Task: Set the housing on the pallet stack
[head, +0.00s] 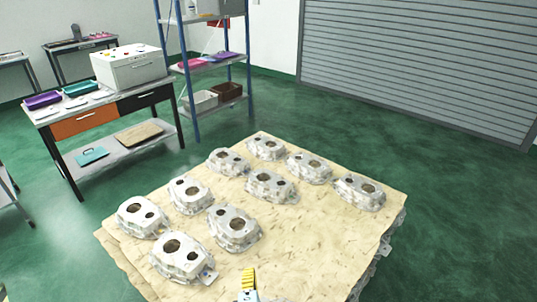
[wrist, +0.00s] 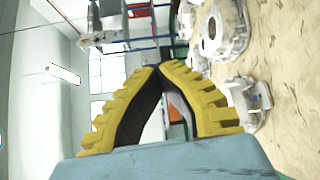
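Several silver-grey cast housings stand on the pallet stack (head: 315,235), which has a tan, board-like top. In the head view a near-left group includes a front housing (head: 182,258), and a far group includes a housing at the right edge (head: 360,191). My gripper (head: 248,276) shows at the bottom of the head view, over the near part of the stack. In the wrist view my gripper (wrist: 161,66) has its yellow ribbed fingers meeting at the tips, with nothing between them. Housings (wrist: 222,30) lie to its right there, apart from the fingers.
A workbench (head: 97,106) with a white box (head: 130,68) and coloured trays stands at back left. A blue shelf rack (head: 188,85) is beside it. A grey roller shutter (head: 420,60) closes the back right. The stack's near-right top is bare, and green floor surrounds it.

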